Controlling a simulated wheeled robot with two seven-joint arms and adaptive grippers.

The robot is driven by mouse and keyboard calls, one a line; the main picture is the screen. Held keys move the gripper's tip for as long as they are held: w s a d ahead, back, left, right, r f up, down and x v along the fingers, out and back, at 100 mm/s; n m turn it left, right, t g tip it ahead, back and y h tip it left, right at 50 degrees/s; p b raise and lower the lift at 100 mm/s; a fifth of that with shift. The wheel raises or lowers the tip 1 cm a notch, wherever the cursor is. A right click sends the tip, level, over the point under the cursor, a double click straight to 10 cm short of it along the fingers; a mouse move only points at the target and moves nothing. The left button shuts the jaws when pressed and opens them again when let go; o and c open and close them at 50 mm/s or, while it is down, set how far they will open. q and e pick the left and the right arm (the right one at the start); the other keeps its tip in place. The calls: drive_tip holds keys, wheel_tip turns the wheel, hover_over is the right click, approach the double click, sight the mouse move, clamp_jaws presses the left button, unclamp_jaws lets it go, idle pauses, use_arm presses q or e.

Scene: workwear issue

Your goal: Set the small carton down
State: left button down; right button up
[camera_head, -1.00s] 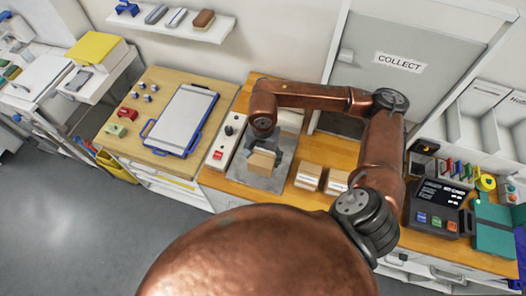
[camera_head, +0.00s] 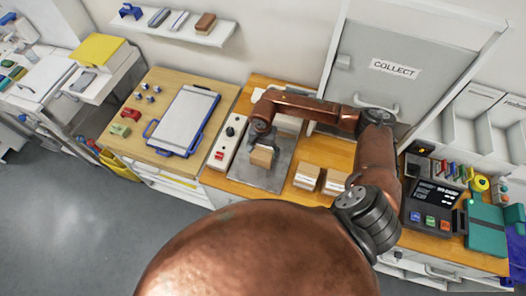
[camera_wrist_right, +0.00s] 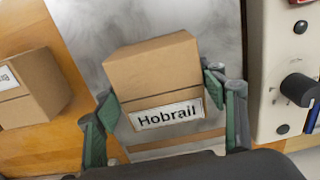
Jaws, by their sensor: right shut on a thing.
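The small carton (camera_head: 261,156) is a brown box held over the grey metal plate (camera_head: 276,181) on the wooden counter. The gripper (camera_wrist_right: 163,112) shows green-grey fingers in the wrist view. The carton's underside is hidden, so I cannot tell whether it touches the plate. My left gripper is not in view.
Two other cartons (camera_head: 307,177) (camera_head: 334,182) stand right of the plate. A white control box (camera_head: 226,143) with a knob and red switch borders its left side. A dark terminal (camera_head: 432,206) stands farther right. Bare plate shows in front of the held carton.

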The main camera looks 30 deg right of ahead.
drive_tip(key=shift+f, duration=0.2)
drive_tip(key=o, duration=1.3)
drive_tip(key=shift+r, duration=0.1)
